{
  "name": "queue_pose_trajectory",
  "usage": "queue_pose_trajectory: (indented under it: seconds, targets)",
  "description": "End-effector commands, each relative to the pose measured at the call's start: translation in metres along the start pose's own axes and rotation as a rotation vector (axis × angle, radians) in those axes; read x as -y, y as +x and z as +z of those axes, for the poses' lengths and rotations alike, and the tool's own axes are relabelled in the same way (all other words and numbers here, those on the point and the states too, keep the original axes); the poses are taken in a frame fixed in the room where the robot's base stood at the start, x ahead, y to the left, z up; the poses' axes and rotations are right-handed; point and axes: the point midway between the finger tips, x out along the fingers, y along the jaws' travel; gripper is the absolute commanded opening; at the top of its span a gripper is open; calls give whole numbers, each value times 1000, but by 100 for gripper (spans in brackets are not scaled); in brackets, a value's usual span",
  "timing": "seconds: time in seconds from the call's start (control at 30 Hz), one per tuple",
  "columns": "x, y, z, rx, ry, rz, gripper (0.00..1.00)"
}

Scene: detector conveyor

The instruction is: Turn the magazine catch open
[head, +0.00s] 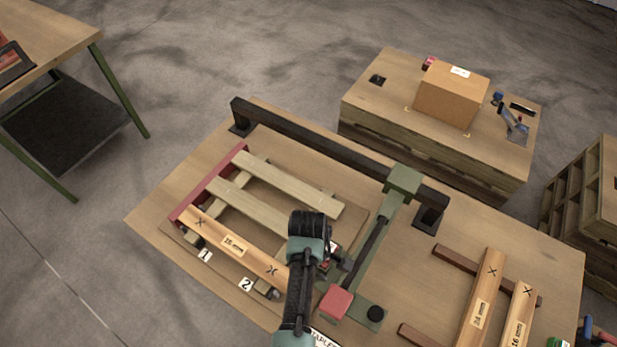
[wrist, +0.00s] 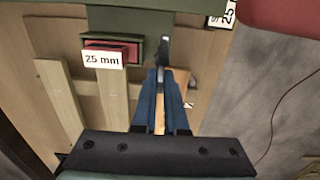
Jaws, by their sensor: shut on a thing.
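My gripper (wrist: 163,74) has its two blue fingers close together in the wrist view. They are shut on a small dark lever (wrist: 164,48), which looks like the magazine catch. The lever stands at the right side of a green housing (wrist: 150,22). A red block sits in that housing above a "25 mm" label (wrist: 101,59). In the head view my dark wrist and arm cover most of the gripper and the catch, beside the green-and-dark swing arm (head: 368,240) with its red pad (head: 337,302).
A wooden frame with pale slats (head: 290,183) lies on the bench left of my arm. A dark rail (head: 310,140) runs along the back. Marked boards (head: 480,300) lie at the right. A pallet with a cardboard box (head: 452,95) stands behind.

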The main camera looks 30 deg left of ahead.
Motion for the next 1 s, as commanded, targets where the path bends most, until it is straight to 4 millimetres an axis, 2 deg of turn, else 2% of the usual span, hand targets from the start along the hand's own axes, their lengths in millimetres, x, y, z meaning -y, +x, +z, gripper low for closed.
queue_pose_trajectory:
  seconds: [0.47,0.5,0.63,1.0]
  targets:
    - [-1,-1,-2,-4,-15,3,0]
    - [-1,-1,-2,-3,-15,3,17]
    - [0,-1,-1,-2,-13,2,40]
    - [0,-4,-1,-1,-12,2,40]
